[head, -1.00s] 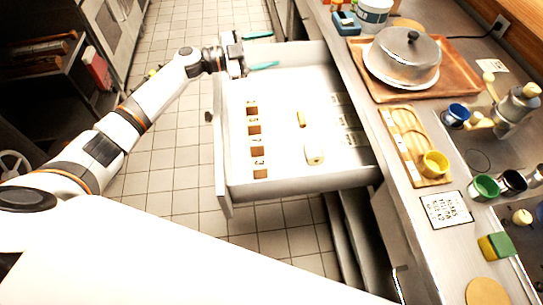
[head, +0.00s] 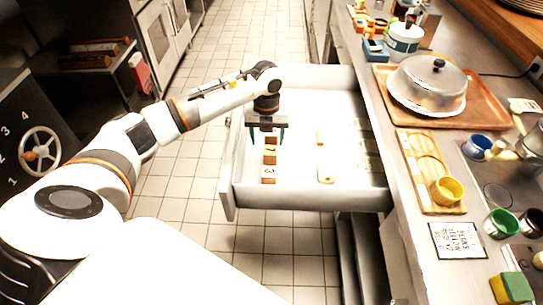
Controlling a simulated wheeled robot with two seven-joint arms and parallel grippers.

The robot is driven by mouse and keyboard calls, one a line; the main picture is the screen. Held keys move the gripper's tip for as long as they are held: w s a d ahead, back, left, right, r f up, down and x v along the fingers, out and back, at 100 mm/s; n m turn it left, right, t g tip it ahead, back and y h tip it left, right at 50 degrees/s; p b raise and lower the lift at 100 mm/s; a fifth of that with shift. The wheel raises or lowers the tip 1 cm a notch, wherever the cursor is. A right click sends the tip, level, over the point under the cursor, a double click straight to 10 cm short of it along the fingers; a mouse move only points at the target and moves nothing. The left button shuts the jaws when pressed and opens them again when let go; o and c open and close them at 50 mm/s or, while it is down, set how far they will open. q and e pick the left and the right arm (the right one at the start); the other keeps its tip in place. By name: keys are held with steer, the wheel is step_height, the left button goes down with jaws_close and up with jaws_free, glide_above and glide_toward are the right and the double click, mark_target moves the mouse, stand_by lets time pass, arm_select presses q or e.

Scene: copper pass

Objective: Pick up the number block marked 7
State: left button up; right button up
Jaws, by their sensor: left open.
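Number blocks with brown sides and pale tops stand in a row along the left side of the open white drawer (head: 305,188). The nearest block (head: 268,172) appears marked 3. The block just behind it (head: 270,150) carries a mark that looks like a 7, though it is small. My left gripper (head: 267,136) points down over the row, open, with its teal fingers to either side of the row near the far edge of that block. It appears empty. The gripper and wrist hide the farther blocks. My right gripper is not in view.
A small tan piece (head: 320,138) and a pale block-like piece (head: 326,175) lie in the drawer's middle. The counter on the right holds a domed lid (head: 430,82), a wooden board (head: 412,160) and a yellow cup (head: 447,191).

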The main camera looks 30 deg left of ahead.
mark_target(270, 150)
arm_select(q)
steer(key=f, duration=0.5)
steer(key=d+f, duration=0.1)
steer(key=f, duration=0.1)
steer(key=shift+f+p, duration=0.15)
steer(key=shift+p, duration=0.2)
steer(key=shift+c, duration=0.5)
steer(key=c, duration=1)
steer(key=shift+w, duration=0.1)
